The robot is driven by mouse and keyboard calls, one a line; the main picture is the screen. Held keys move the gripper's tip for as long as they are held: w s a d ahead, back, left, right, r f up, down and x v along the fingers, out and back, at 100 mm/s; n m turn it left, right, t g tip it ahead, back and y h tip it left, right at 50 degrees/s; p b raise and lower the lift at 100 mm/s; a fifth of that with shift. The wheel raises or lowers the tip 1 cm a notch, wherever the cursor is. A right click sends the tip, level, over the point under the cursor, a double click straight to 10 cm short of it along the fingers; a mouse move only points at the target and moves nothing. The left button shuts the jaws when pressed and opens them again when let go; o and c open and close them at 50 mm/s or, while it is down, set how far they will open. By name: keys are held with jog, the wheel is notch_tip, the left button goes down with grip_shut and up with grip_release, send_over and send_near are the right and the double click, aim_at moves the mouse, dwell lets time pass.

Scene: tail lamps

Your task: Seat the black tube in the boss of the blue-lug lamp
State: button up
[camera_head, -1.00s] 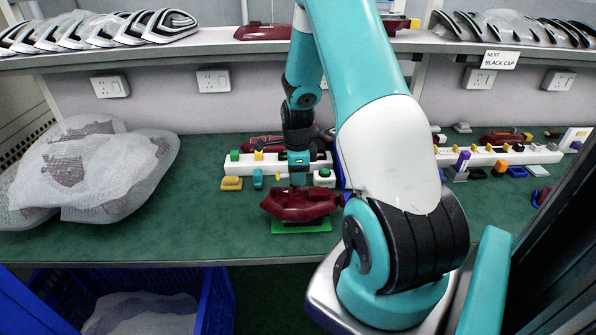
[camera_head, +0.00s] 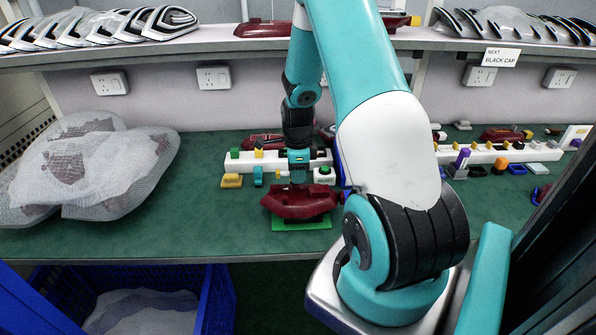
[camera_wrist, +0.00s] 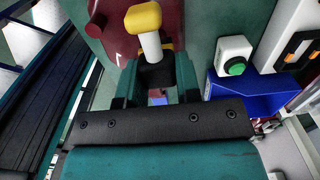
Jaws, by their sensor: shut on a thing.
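A dark red lamp (camera_head: 285,202) lies on a green pad (camera_head: 300,225) near the front of the bench. It also shows in the wrist view (camera_wrist: 111,28). My gripper (camera_head: 299,178) is directly above the lamp, pointing down. In the wrist view my gripper (camera_wrist: 157,82) is shut on a black piece, apparently the black tube (camera_wrist: 156,76). A white stem with a yellow cap (camera_wrist: 143,17) shows just beyond it. A small blue patch (camera_wrist: 158,99) shows between the fingers. The tube's lower end and the boss are hidden, so I cannot tell whether they touch.
A white strip (camera_head: 240,168) with coloured plugs stands behind the lamp. A box with a green button (camera_wrist: 235,66) and a blue bin (camera_wrist: 245,92) lie right of my gripper. Wrapped lamps (camera_head: 95,170) fill the bench's left.

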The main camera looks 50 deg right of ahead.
jog(key=shift+f, duration=0.1)
jog(key=shift+f+b, duration=1)
jog(key=shift+f, duration=0.3)
jog(key=o, duration=1)
jog(key=shift+r, duration=0.15)
notch_tip(320, 180, up, 17)
